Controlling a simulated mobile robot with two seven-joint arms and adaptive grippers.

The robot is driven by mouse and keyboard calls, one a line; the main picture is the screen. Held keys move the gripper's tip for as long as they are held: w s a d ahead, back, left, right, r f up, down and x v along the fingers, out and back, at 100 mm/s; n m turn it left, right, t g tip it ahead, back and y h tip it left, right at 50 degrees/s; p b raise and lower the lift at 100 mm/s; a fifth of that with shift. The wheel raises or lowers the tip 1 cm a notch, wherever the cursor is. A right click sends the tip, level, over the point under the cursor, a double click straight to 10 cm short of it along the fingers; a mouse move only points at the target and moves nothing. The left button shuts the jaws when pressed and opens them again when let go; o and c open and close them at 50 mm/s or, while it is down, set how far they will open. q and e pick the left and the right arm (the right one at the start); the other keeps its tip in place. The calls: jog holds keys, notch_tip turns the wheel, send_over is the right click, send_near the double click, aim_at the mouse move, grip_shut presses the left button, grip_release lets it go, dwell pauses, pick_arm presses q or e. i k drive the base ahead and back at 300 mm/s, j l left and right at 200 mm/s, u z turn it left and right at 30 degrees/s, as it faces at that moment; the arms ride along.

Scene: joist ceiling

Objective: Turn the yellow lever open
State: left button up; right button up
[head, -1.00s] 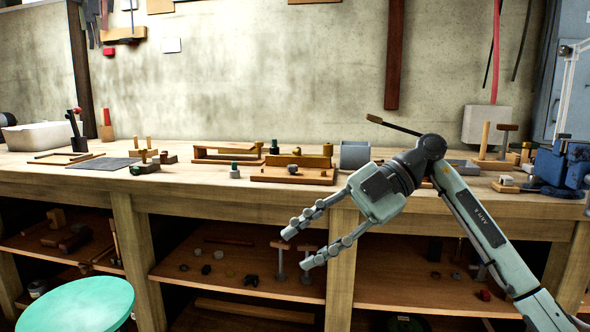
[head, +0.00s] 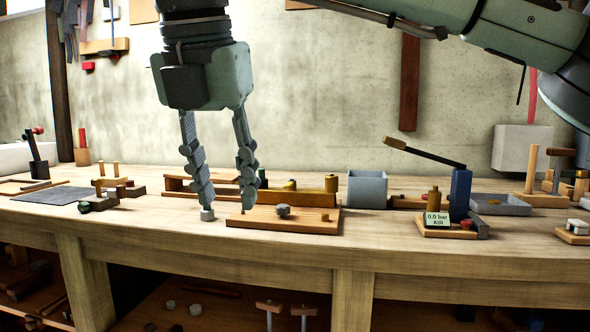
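A brass-coloured pipe fitting (head: 300,197) lies along a wooden board (head: 300,224) on the workbench, with a small yellow piece (head: 291,184) on top that may be the yellow lever. Which way it points is too small to tell. My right gripper (head: 228,206) hangs fingers-down from the top, at the left end of this board. Its two fingers are apart and I see nothing held between them. The right finger hides the fitting's left end. The left fingertip is just above a small grey knob (head: 207,215); I cannot tell if they touch. My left gripper is out of view.
A grey bin (head: 367,190) stands right of the board. A grey mat (head: 55,195) lies at left. The bench's front strip is clear.

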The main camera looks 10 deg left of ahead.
aim_at(289, 184)
jog(key=i, duration=1.2)
